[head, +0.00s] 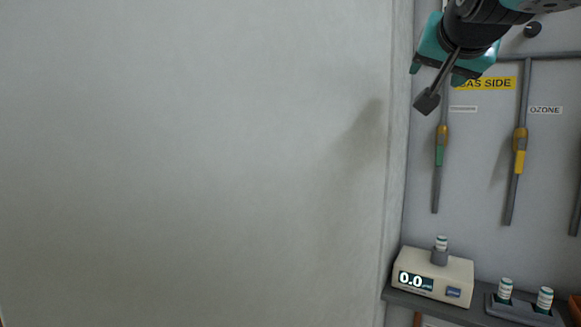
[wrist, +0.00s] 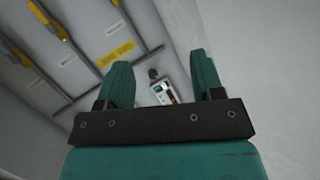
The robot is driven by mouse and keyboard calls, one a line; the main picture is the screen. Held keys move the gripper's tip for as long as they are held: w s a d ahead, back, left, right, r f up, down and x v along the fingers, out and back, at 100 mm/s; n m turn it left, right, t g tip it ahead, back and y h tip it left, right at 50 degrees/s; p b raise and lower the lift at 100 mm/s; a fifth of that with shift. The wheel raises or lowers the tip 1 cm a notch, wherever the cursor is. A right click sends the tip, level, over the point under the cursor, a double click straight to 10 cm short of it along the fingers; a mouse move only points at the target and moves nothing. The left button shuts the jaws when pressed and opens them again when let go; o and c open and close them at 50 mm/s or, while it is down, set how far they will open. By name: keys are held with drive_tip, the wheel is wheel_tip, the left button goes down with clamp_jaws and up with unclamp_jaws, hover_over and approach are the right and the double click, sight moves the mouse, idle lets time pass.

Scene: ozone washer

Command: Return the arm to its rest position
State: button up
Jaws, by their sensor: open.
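My gripper (head: 438,76) is at the upper right of the head view, raised in front of the grey panel with the yellow sign. Its teal fingers are apart. In the wrist view my gripper (wrist: 163,72) shows two spread teal fingers with nothing between them. A small pale device with a dark screen (wrist: 162,93) appears beyond the gap, well apart from the fingers. My arm comes in from the top edge of the head view, and most of it is out of frame.
A yellow sign (head: 497,84) and pipes with a green-banded valve (head: 440,146) and a yellow valve (head: 519,150) are on the panel. Below, a beige meter reading 0.0 (head: 457,271) holds a vial (head: 441,243). Vials stand in a rack (head: 520,312). A bare pale wall (head: 200,160) fills the left.

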drive_tip(key=s+a+f+n+g+y, duration=0.2)
drive_tip(key=s+a+f+n+g, duration=0.15)
drive_tip(key=f, duration=0.75)
drive_tip(key=s+a+f+n+g+y, duration=0.3)
drive_tip(key=s+f+n+g, duration=0.15)
drive_tip(key=f, duration=0.55)
drive_tip(key=s+a+f+n+g+y, duration=0.1)
drive_tip(key=s+f+n+g, duration=0.1)
drive_tip(key=s+f, duration=0.4)
drive_tip(key=s+a+f+n+g+p, duration=0.1)
drive_tip(key=s+f+g, duration=0.3)
drive_tip(key=s, duration=0.9)
wheel_tip(320, 180, down, 2)
drive_tip(key=shift+f+n+g+y, duration=0.1)
drive_tip(key=shift+n+g+y, duration=0.25)
drive_tip(key=shift+n, duration=0.55)
drive_tip(key=shift+a, duration=0.1)
drive_tip(key=shift+c, duration=0.2)
